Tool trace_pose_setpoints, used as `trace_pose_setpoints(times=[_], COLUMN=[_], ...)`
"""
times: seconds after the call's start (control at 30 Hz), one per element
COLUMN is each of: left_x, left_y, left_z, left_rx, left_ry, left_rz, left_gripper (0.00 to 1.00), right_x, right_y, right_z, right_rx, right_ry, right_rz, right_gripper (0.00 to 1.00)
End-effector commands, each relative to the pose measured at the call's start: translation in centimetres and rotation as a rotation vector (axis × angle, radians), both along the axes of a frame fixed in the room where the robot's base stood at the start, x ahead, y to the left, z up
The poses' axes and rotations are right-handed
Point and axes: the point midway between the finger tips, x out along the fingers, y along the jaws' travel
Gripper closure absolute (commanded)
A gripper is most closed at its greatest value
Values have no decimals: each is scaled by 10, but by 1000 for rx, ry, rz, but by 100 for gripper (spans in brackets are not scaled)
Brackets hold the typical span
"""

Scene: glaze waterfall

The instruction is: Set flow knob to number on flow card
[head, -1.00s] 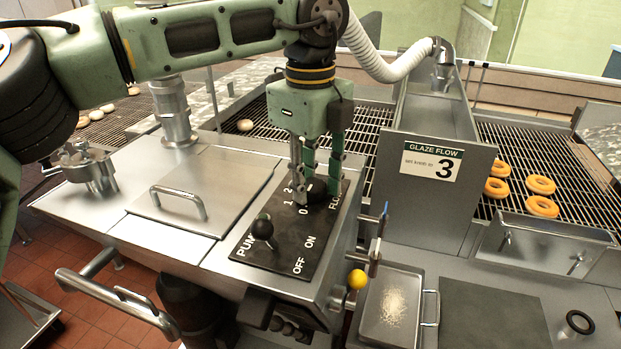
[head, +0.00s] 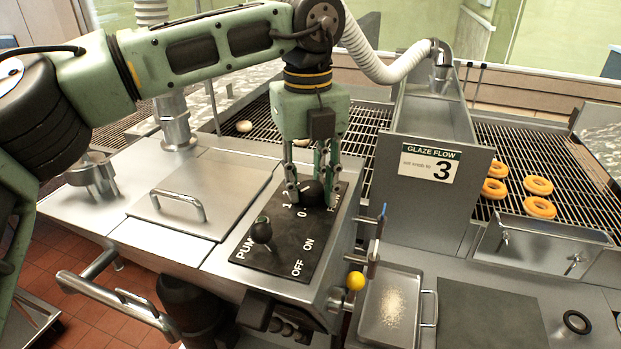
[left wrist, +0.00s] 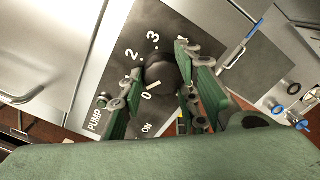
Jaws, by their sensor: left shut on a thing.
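The black flow knob (head: 311,194) sits on the dark control panel (head: 280,262), with a FLOW label beside it. My left gripper (head: 313,183) reaches down from above and is shut on the knob, one finger on each side. In the left wrist view the knob (left wrist: 161,74) has a white mark on its near side, pointing roughly at the 0. The printed 2 and 3 also show there; the 1 is hidden. The flow card (head: 430,162) reads "GLAZE FLOW, set knob to 3". My right gripper is not in view.
The black pump lever (head: 261,230) stands on the same panel, near its OFF and ON labels. Doughnuts (head: 538,207) lie on the right conveyor.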

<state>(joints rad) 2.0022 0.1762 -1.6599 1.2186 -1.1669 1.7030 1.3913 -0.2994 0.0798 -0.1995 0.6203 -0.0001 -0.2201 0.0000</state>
Motion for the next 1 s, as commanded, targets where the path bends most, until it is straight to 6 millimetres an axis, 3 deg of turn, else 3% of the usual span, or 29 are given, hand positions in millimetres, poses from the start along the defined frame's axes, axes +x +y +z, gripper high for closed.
trace_pose_setpoints(times=[1.0], left_x=[8], left_y=[3], left_z=[-1], left_rx=[8], left_ry=[9], left_rz=[-958], left_gripper=[96], right_x=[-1], right_y=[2], right_z=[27], right_rx=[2], right_ry=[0], right_rz=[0], right_gripper=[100])
